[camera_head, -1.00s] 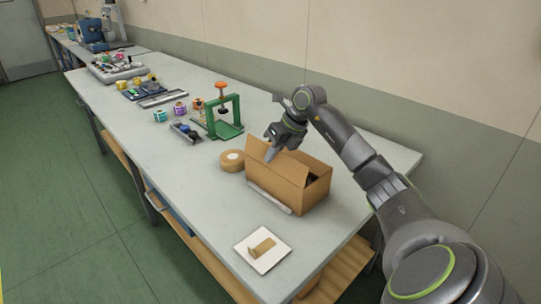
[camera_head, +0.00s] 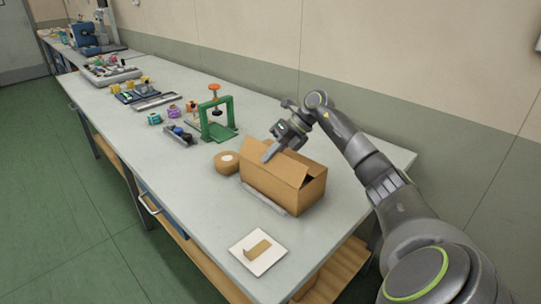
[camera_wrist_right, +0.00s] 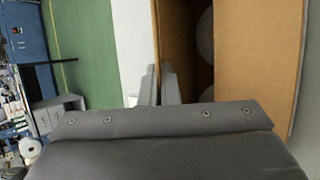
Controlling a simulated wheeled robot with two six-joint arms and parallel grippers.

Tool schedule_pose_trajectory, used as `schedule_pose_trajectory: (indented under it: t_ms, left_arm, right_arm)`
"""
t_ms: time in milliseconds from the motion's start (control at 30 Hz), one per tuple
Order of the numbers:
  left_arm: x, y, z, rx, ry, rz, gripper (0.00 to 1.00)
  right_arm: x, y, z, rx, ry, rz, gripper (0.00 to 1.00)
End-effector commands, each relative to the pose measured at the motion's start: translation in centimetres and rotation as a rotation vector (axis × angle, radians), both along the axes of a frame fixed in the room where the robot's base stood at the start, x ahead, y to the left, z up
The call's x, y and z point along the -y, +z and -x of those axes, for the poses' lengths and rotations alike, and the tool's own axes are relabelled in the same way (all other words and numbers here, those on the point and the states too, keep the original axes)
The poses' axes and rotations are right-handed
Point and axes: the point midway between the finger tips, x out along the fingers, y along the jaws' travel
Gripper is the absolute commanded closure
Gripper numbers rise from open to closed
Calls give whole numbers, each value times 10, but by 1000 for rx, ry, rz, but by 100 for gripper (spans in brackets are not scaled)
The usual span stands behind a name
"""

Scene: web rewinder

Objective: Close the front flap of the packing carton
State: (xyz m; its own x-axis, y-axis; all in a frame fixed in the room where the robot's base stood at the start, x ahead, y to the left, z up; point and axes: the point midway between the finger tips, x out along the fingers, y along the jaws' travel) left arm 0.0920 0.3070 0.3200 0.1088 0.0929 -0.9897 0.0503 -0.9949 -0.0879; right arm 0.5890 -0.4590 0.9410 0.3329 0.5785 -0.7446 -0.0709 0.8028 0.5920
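The brown packing carton (camera_head: 270,188) stands on the bench in front of my right arm. That view also shows a broad cardboard panel (camera_wrist_right: 260,55) and a dark interior with pale round shapes. My left gripper is out of view.
A tape roll (camera_head: 227,162) sits left of the carton. A grey bar (camera_head: 264,199) lies along its front. A white tile (camera_head: 258,252) with a brown piece is nearer the front edge. A green press frame (camera_head: 217,120) stands behind left. The bench's right end is clear.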

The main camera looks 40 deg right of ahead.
Motion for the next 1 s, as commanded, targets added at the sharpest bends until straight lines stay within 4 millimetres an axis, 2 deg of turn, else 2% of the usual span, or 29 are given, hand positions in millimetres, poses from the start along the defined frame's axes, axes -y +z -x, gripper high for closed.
schedule_pose_trajectory:
  t_ms: [100,300,667,767,1000]
  left_arm:
    - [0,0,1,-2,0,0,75]
    - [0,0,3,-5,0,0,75]
    - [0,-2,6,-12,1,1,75]
    - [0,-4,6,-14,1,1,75]
    - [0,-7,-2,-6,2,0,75]
  right_arm:
    - [0,0,0,0,0,1,100]
    - [0,0,0,0,0,1,75]
    - [4,5,2,0,0,2,75]
    - [13,15,6,0,-2,5,75]
    - [45,57,25,2,-3,4,75]
